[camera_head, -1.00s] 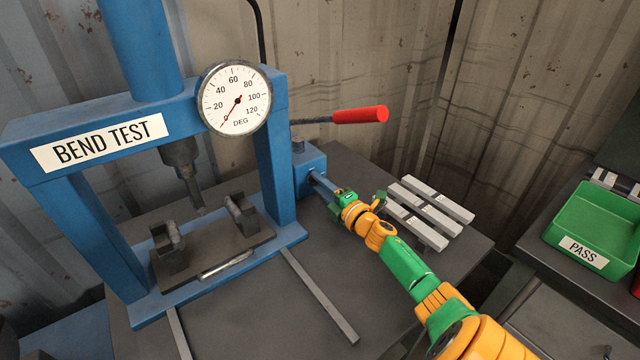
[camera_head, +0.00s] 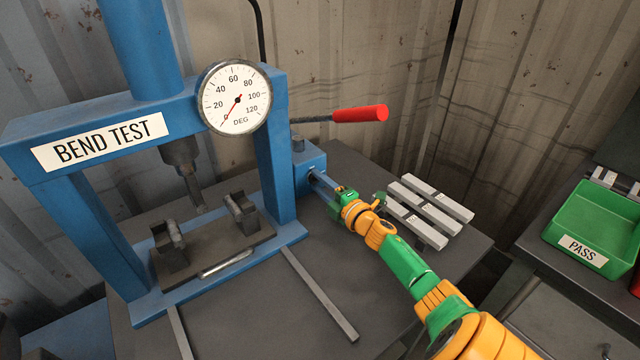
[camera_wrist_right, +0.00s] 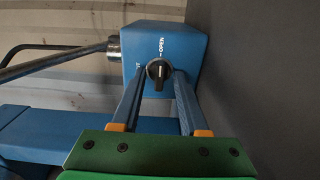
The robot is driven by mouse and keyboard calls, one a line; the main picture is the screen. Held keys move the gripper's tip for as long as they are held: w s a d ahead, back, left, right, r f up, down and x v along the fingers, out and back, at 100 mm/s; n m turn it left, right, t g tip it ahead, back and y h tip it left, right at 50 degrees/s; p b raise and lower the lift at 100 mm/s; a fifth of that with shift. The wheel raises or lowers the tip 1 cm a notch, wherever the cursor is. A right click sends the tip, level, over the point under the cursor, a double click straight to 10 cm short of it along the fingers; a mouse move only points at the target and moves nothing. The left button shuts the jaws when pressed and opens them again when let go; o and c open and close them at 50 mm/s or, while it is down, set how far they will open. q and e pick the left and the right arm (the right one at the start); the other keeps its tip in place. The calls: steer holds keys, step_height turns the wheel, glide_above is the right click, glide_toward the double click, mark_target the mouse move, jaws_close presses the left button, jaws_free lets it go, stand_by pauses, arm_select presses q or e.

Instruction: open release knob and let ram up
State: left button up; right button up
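The black release knob (camera_wrist_right: 158,72) sits on the face of the blue pump block (camera_wrist_right: 190,45). Its bar stands upright in the right wrist view, lined up with the OPEN mark above it. My right gripper (camera_wrist_right: 159,76) is open, with one blue finger on each side of the knob and small gaps visible beside its bar. In the head view, the right gripper (camera_head: 325,187) reaches the block from the right. The ram (camera_head: 190,185) hangs above the die supports (camera_head: 240,212), its tip near their height. My left gripper is not in view.
The blue press frame (camera_head: 275,170) carries a dial gauge (camera_head: 236,97) with its needle near zero. A red-handled lever (camera_head: 360,114) sticks out above my right arm. Grey bars (camera_head: 430,210) lie right of the gripper. A green PASS tray (camera_head: 595,225) stands at the far right.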

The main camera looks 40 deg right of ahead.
steer(key=shift+s+a+p, duration=0.2)
steer(key=shift+s, duration=1.6)
steer(key=shift+s+a+p, duration=0.2)
steer(key=shift+s, duration=1.55)
